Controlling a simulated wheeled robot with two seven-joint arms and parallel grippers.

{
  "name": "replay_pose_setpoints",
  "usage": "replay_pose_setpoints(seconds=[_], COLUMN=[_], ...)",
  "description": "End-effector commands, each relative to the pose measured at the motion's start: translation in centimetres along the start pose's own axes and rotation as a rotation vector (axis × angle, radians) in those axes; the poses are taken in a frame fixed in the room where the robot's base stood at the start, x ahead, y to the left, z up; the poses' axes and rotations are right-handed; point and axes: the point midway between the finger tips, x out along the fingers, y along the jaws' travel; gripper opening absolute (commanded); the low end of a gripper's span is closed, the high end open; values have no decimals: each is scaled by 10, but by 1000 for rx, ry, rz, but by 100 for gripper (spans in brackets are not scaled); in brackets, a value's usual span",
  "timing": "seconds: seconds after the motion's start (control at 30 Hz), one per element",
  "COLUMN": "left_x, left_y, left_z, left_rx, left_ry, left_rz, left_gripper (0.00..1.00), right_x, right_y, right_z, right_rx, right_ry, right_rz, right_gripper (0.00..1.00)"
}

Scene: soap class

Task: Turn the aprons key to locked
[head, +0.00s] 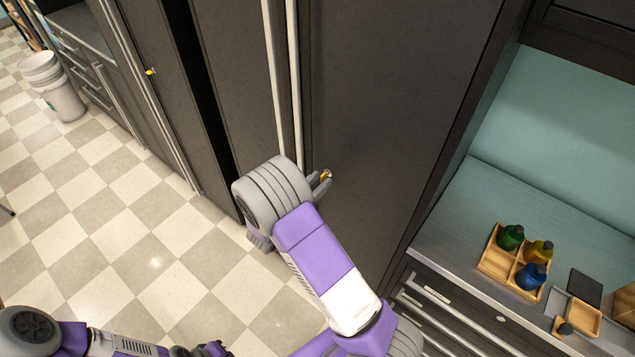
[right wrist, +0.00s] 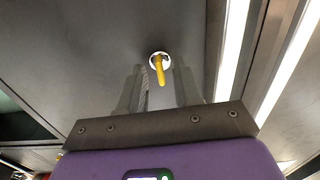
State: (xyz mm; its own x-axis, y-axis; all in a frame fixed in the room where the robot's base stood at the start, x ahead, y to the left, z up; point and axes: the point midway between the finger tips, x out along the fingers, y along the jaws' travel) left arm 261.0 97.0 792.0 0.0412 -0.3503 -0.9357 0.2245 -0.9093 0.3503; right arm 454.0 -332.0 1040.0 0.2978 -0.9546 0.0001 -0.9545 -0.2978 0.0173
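A small yellow key (head: 326,175) sits in a lock on the tall dark cabinet door right of the white handles. In the right wrist view the key (right wrist: 159,72) stands in a round, pale lock ring, its grip pointing toward the bottom of the picture. My right gripper (head: 319,184) is at this key, its fingers apart. In the right wrist view the fingers of the gripper (right wrist: 158,84) lie on either side of the key, with gaps visible. No aprons label is readable.
Another yellow key (head: 150,71) is on a dark door farther left, beside a dark gap. A wooden tray (head: 497,262) with green, yellow and blue bottles stands on the right counter (head: 455,226). White buckets (head: 62,98) stand at upper left. The checkered floor (head: 120,240) is clear.

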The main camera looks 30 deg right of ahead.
Motion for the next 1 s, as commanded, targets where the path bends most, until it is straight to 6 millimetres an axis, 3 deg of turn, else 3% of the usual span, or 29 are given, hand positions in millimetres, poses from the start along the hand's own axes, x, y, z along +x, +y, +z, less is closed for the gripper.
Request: replay_pose_setpoints(seconds=[0.27, 0.7, 1.0], left_x=[0, 3, 3], left_y=[0, -1, -1], left_z=[0, 0, 0], left_rx=[0, 0, 0], left_ry=[0, 0, 0], left_rz=[0, 0, 0], left_gripper=[0, 0, 0], right_x=[-2, -66, -76], right_y=[0, -1, 0], right_z=[0, 0, 0], right_rx=[2, 1, 0], right_ry=[-1, 0, 0], right_rz=[-1, -3, 0], right_gripper=[33, 33, 33])
